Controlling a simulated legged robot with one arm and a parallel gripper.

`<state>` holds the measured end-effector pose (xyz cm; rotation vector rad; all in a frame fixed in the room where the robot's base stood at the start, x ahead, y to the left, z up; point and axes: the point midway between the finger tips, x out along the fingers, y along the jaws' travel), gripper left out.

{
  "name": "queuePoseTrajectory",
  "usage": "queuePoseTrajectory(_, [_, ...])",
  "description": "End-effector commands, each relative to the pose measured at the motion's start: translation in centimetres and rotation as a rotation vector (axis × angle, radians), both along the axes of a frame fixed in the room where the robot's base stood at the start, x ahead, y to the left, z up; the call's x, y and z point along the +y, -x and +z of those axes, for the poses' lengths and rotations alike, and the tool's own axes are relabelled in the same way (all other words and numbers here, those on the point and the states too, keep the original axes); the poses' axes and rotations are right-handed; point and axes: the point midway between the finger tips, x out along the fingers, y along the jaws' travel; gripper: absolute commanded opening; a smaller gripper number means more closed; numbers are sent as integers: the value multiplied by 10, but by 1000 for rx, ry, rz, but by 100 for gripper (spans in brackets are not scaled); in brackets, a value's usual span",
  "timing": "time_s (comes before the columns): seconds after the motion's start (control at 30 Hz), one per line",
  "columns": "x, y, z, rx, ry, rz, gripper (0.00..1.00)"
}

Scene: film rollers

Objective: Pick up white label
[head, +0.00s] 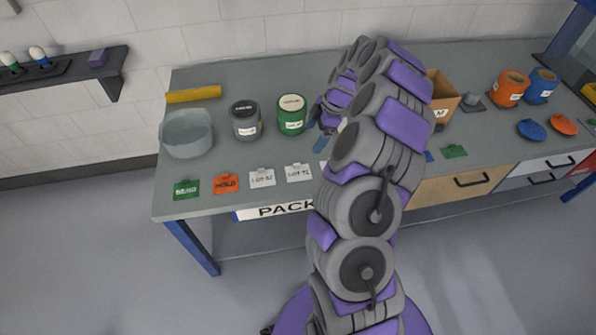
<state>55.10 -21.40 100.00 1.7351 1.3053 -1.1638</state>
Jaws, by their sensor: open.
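Two white labels with black lettering lie flat near the bench's front edge: one white label (262,178) and another white label (299,173) to its right. A sliver of a further white piece (323,169) shows beside my arm, mostly hidden. My gripper (325,122) is open, partly hidden behind my own arm links. It appears over the bench behind the labels, just right of the green canister, apart from the labels. I cannot tell its height.
A green label (186,188) and an orange label (226,183) lie left of the white ones. Behind stand a grey tub (187,134), a dark canister (245,120) and a green canister (292,115). A yellow roller (193,95) lies at the back. A cardboard box (443,97) stands right.

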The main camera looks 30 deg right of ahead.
Motion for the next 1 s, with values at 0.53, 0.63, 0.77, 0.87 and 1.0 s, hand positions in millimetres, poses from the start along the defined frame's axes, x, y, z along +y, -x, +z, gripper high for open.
queuePoseTrajectory(0.53, [14, -7, -76, -1, -4, 4, 100])
queuePoseTrajectory(0.63, [25, -8, -94, 2, -3, 7, 100])
queuePoseTrajectory(0.77, [34, -11, -113, 1, 1, 4, 100])
queuePoseTrajectory(0.87, [35, -11, -119, 0, -1, 4, 100])
queuePoseTrajectory(1.0, [34, -12, -127, -1, -4, 4, 100])
